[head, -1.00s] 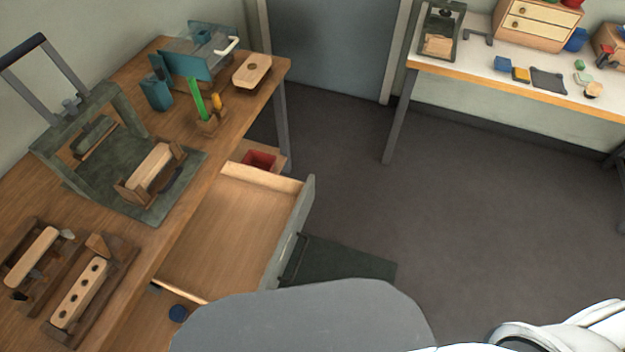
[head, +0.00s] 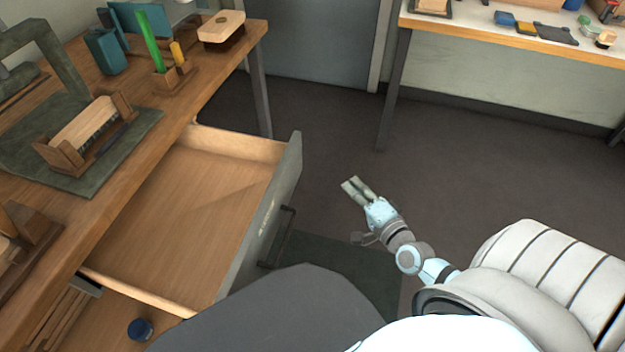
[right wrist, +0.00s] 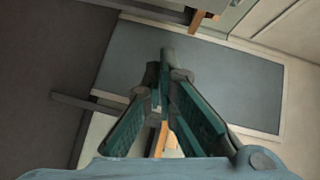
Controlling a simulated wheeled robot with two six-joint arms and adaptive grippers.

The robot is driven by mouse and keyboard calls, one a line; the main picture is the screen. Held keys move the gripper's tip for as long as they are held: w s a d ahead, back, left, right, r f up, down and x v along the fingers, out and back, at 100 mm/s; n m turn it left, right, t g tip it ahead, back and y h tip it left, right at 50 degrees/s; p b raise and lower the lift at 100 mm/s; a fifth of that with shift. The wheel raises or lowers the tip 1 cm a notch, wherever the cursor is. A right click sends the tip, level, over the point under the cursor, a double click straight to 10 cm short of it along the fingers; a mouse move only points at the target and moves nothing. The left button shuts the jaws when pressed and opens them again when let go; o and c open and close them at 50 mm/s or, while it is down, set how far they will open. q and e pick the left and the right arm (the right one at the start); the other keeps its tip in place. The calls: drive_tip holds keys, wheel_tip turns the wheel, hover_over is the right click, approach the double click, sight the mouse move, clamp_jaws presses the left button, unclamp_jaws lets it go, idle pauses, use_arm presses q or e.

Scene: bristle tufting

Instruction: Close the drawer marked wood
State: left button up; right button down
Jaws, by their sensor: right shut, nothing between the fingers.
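The drawer (head: 185,215) under the wooden workbench is pulled out and looks empty inside. Its grey front panel (head: 270,213) faces right and carries a dark bar handle (head: 283,236). Any marking on the front is too slanted to read. My right gripper (head: 354,185) is to the right of the drawer front, apart from it, over the floor. Its fingers are together with nothing between them. The right wrist view shows its fingers (right wrist: 165,95) close up, pointing towards the grey door. My left gripper is not in view.
The workbench (head: 140,170) holds a green stand, a brush block in a wooden cradle (head: 85,130) and a pen holder (head: 172,78). A lower drawer or shelf with a blue round item (head: 140,329) shows below. A white-topped table (head: 480,32) stands at the back right. Floor between is clear.

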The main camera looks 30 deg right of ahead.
use_arm(q)
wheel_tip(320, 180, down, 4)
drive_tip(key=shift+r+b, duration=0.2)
drive_tip(key=shift+b, duration=0.5)
use_arm(e)
drive_tip(key=w+a+r+m, duration=0.1)
drive_tip(key=w, duration=0.6)
drive_tip(key=w+a+r+m+t, duration=0.1)
drive_tip(key=w+a+r, duration=0.1)
drive_tip(key=w, duration=0.5)
drive_tip(key=shift+t, duration=0.3)
drive_tip(key=shift+r, duration=0.1)
